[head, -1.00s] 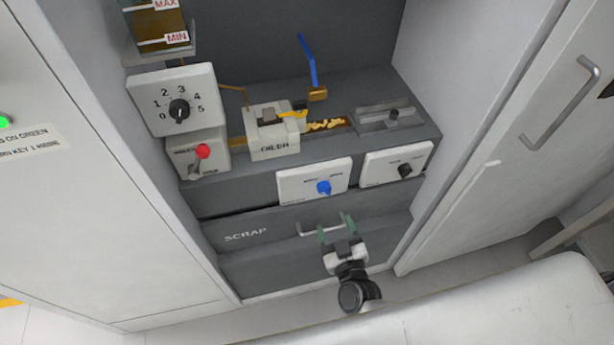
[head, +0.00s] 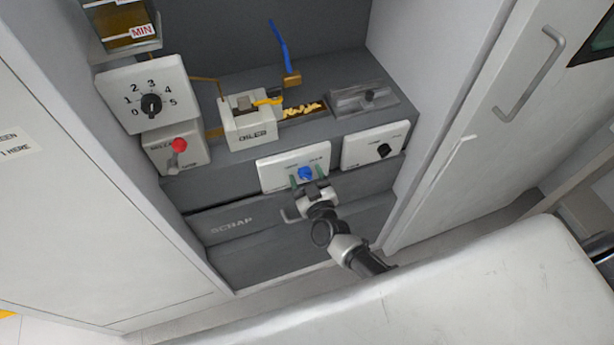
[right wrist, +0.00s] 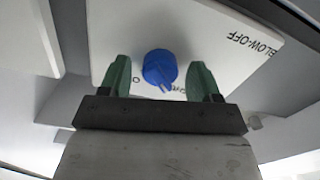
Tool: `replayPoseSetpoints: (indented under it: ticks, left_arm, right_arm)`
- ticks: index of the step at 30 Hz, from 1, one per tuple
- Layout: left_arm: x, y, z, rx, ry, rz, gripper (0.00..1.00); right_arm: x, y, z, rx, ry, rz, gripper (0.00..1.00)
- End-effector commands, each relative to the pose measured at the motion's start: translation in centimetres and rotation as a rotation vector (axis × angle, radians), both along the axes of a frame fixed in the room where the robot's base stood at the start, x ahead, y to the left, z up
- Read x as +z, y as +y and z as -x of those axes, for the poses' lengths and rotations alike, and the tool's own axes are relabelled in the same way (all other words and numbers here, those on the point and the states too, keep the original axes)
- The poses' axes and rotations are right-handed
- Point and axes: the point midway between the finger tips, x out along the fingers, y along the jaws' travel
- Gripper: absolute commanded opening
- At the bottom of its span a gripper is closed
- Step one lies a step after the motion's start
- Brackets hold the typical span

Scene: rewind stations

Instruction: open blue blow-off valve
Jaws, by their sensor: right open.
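The blue blow-off knob (head: 305,173) sits on a white plate (head: 281,178) on the front of the cabinet unit. In the right wrist view the knob (right wrist: 159,67) shows between my two green fingers, and the plate (right wrist: 225,50) reads BLOW-OFF. My right gripper (head: 307,181) is open, with one finger on each side of the knob. A gap shows on both sides, so it is not clamped. A blue lever (head: 279,46) on a brass fitting stands upright farther back. My left gripper is not in view.
A second white plate with a black knob (head: 384,150) is to the right. The oiler box (head: 249,132), a red button (head: 180,144) and a numbered dial (head: 151,104) are to the left. The scrap drawer (head: 231,226) lies below, its handle partly behind my gripper.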

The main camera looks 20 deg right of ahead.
Motion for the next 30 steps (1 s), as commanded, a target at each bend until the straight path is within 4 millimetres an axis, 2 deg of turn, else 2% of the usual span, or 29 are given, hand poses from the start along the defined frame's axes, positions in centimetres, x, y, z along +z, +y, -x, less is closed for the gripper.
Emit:
replayPoseSetpoints:
  ticks: [2,9,12,22,30]
  left_arm:
    - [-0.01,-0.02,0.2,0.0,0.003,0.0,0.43]
    - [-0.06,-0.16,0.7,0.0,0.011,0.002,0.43]
    - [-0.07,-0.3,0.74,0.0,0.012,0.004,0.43]
    - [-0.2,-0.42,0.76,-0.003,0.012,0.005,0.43]
    - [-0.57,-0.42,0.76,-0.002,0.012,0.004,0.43]
  right_arm:
    - [-0.01,0.01,0.03,0.0,0.0,0.0,0.61]
    - [-0.02,0.0,0.05,0.0,0.0,0.0,0.24]
    - [-0.02,0.0,0.05,0.0,0.0,0.0,0.14]
    - [-0.08,0.0,0.08,0.0,0.003,-0.059,0.14]
    - [-0.16,-0.02,0.11,0.0,0.01,-0.245,0.14]
